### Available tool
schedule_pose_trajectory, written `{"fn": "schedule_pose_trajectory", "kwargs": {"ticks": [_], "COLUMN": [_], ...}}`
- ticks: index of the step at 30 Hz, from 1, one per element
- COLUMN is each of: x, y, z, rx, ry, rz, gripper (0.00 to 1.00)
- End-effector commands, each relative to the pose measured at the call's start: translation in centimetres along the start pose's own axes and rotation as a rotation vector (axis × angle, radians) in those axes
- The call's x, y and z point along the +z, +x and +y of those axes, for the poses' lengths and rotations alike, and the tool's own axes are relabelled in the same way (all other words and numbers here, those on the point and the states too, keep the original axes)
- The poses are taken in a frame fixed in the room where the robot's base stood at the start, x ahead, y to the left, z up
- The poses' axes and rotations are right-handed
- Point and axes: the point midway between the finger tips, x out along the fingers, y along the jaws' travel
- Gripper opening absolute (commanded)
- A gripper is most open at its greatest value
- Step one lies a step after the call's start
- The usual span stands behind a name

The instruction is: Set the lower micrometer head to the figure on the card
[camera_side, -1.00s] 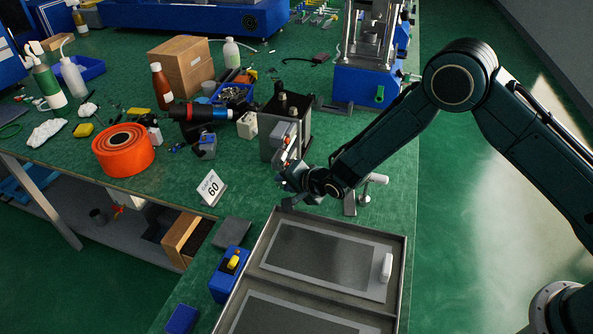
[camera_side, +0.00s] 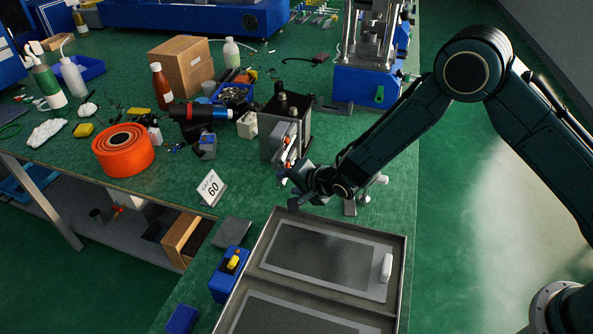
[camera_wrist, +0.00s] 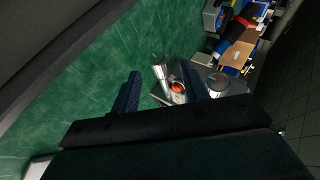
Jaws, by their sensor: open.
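The white card (camera_side: 212,188) stands on the green bench and reads "GAP µm 60". The grey press unit (camera_side: 283,143) stands behind my gripper, with small red-and-silver parts (camera_side: 289,153) on its near face. My gripper (camera_side: 289,187) is open and empty, a little in front of and below these parts. In the wrist view my gripper (camera_wrist: 161,72) has its two dark fingers spread. A silver cylinder (camera_wrist: 160,68) and a round part with an orange-red face (camera_wrist: 178,88) show between or beyond them. Which is the lower micrometer head, and its scale, I cannot make out.
A metal tray (camera_side: 401,285) with grey plates lies in front of my gripper. A blue box with a yellow knob (camera_side: 230,273) is left of it. An orange roll (camera_side: 123,150) and a black, red and blue tool (camera_side: 200,112) lie farther left.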

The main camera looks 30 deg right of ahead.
Motion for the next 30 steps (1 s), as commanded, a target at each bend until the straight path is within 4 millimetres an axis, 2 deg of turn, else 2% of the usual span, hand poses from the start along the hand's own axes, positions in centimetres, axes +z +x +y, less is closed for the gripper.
{"fn": "schedule_pose_trajectory", "kwargs": {"ticks": [15, 30], "x": [0.0, -0.2], "y": [-3.5, -3.9], "z": [0.0, -0.2], "rx": [0.0, 0.003], "ry": [-0.001, -0.005], "rz": [-0.001, 0.001], "gripper": [0.45, 0.45]}}
